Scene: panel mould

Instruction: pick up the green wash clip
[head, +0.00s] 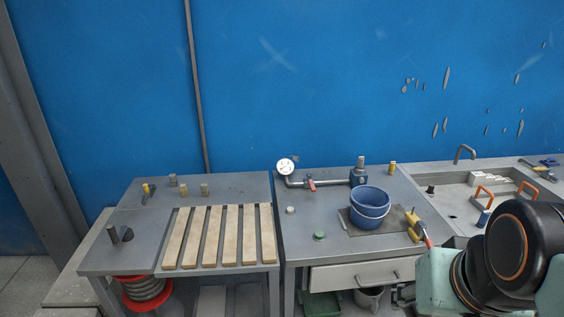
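A small green object (319,236), low and rounded, lies on the grey metal top of the middle bench, near its front edge. It is the only small green thing on the bench top and matches the green wash clip, but it is too small to make out its shape. My arm comes in at the lower right. A dark end part that looks like my gripper (402,293) shows in front of the bench drawer, below and right of the green object and apart from it. Its fingers are too small and partly hidden to tell their opening.
A blue bucket (370,207) stands on a dark mat right of the green object, with yellow-handled tools (413,226) beside it. A gauge on a pipe (286,167) stands behind. A small pale knob (291,210) sits to the left.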

